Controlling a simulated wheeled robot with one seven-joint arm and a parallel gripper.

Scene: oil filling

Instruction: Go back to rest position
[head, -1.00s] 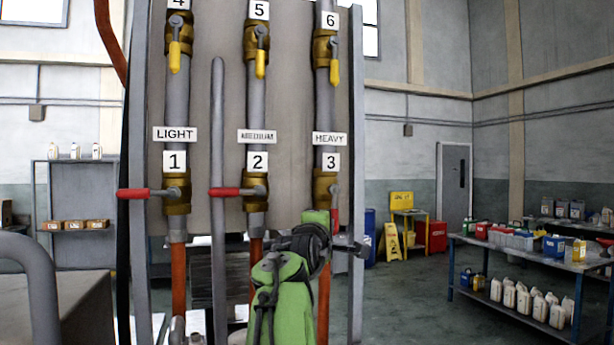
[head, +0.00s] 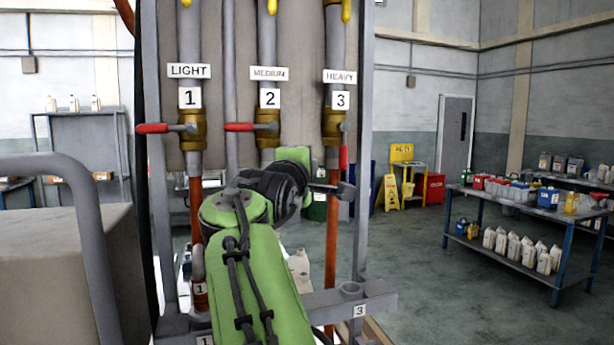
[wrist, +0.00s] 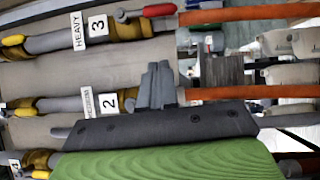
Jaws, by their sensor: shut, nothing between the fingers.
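My gripper (wrist: 158,88) is shut and empty in the wrist view, its fingers together in front of the pipe panel. In the head view my green and black arm end is raised before the lower pipes, and the fingertips are hard to make out. Valve 1 (head: 192,128) and valve 2 (head: 267,128) have red handles pointing left, across their pipes. Valve 3 (head: 334,125) has its red handle (head: 343,158) hanging down along the pipe; this handle also shows in the wrist view (wrist: 160,10).
A holder marked 3 (head: 352,291) juts out low at the panel's right. A grey rail (head: 88,220) and box (head: 60,255) stand at left. A table (head: 482,196) with bottles and cans stands at right. The floor (head: 425,290) between is clear.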

